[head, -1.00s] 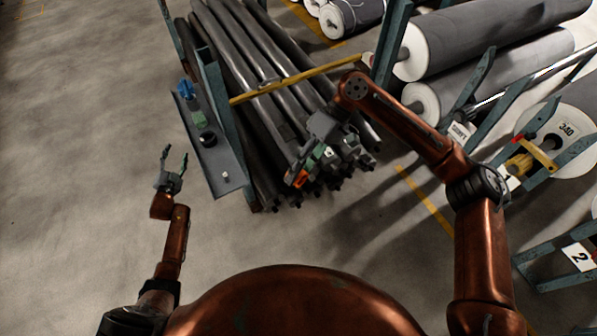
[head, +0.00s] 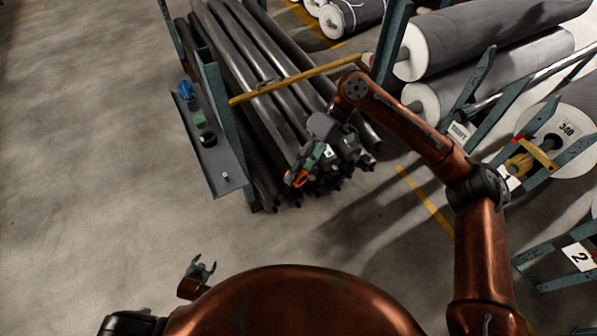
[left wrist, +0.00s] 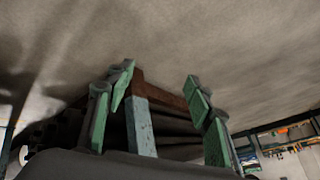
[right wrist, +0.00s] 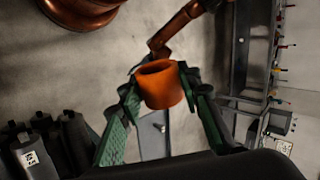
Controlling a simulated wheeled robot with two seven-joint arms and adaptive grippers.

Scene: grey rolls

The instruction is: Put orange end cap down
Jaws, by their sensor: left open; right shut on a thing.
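The orange end cap (head: 297,180) is held in my right gripper (head: 302,171), above the near ends of the dark rolls. In the right wrist view the orange end cap (right wrist: 166,90) is a short hollow cylinder pinched between the green finger pads. My left gripper (head: 203,266) is open and empty, low at the left near my base. In the left wrist view its fingers (left wrist: 158,88) are spread, with nothing between them.
A grey tray (head: 222,171) on the rack's left side holds a blue cap (head: 186,88), a green cap (head: 198,117) and a dark cap (head: 208,140); its near part is mostly bare. A yellow bar (head: 300,78) crosses the rolls (head: 235,60). Open floor lies left.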

